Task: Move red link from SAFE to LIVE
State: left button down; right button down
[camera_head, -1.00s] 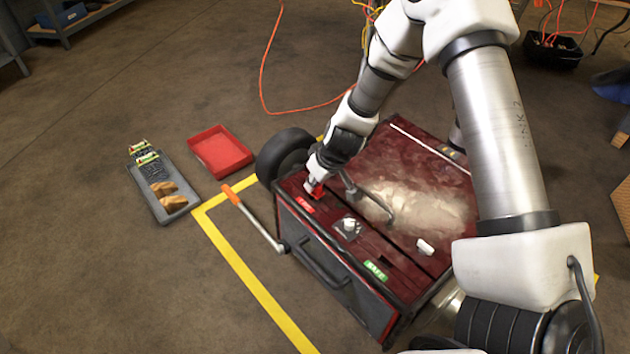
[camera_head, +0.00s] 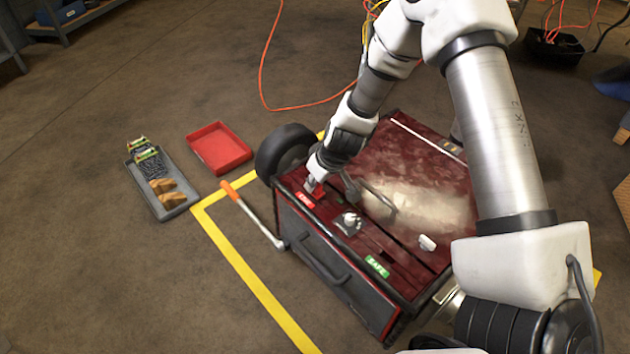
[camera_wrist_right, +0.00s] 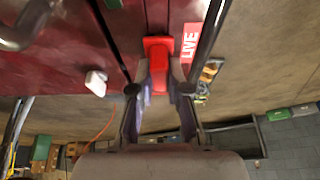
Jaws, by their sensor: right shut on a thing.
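The red link (camera_wrist_right: 157,52) is between the fingers of my right gripper (camera_wrist_right: 158,88), which is shut on it, at the slot in the dark red charger lid. In the head view, my right gripper (camera_head: 314,182) is at the lid's far left corner, beside the red LIVE label (camera_head: 305,200). The LIVE label also shows next to the link in the wrist view (camera_wrist_right: 190,42). The green SAFE label (camera_head: 376,267) is at the lid's near end, away from the gripper. The gripper hides much of the link in the head view; I cannot tell how deep it sits. My left gripper is not in view.
A grey knob (camera_head: 348,222) and a white knob (camera_head: 427,242) stand on the lid, near a bent metal handle (camera_head: 382,203). An orange-handled crank (camera_head: 250,212) juts out left. A red tray (camera_head: 220,149) and grey tray (camera_head: 173,212) lie on the open floor.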

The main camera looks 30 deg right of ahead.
jog(key=shift+f, duration=0.4)
jog(key=c, duration=1.1)
grip_release()
jog(key=shift+o, duration=0.2)
jog(key=shift+r, duration=0.2)
jog(key=v, duration=1.1)
jog(key=shift+s+r, duration=0.15)
jog(key=shift+r, duration=0.2)
jog(key=shift+d, duration=0.1)
